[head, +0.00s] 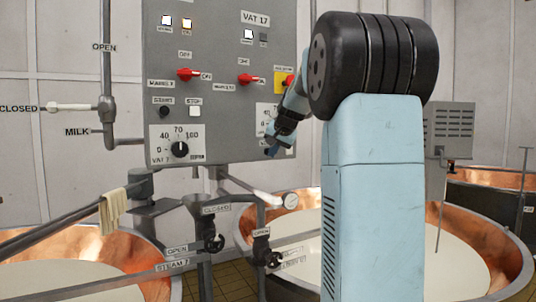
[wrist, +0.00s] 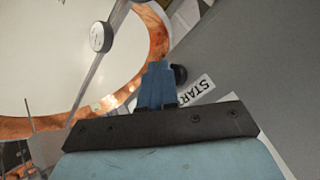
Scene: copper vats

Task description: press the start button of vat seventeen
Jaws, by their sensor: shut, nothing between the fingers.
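The grey control panel (head: 220,80) carries a "VAT 17" plate (head: 255,19) at its upper right. My gripper (head: 271,152) is shut and empty, in front of the panel's lower right part. In the wrist view the shut blue fingers (wrist: 158,66) point at the panel beside a black round button (wrist: 180,74). A white label reading "START" (wrist: 203,87), partly covered, lies by that button. Whether the fingertips touch the button I cannot tell. In the head view my arm hides this part of the panel.
The left column has its own black start button (head: 164,112), white stop button (head: 195,111) and a dial (head: 180,149) marked "VAT 7". Red switches (head: 187,74) stick out above. Pipes and valves (head: 213,241) stand below the panel, with copper vats (head: 510,250) around.

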